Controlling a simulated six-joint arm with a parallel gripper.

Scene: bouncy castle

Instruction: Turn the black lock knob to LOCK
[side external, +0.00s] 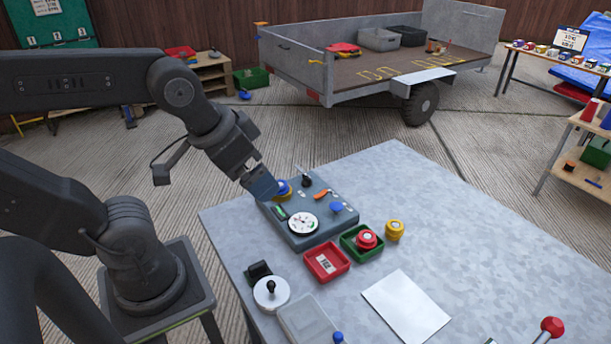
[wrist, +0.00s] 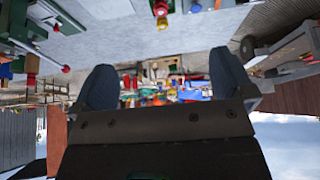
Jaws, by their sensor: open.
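A grey control panel (side external: 325,226) stands on the metal table, with a white dial, an orange lever, a green indicator and blue knobs. A small black knob (side external: 306,181) stands at its back edge; I take it as the lock knob, but its marking is too small to read. My gripper (side external: 262,184) is at the panel's back left corner, left of the black knob and beside a blue knob (side external: 283,187) on a yellow base. I cannot tell whether it touches that knob. In the wrist view my gripper (wrist: 164,80) has its fingers wide apart with nothing between them.
A red tray (side external: 326,274), a green tray (side external: 347,244) with a red button and a yellow button piece (side external: 394,229) stand before the panel. A white disc with a black knob (side external: 271,292) and a clear box (side external: 307,322) are nearer.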

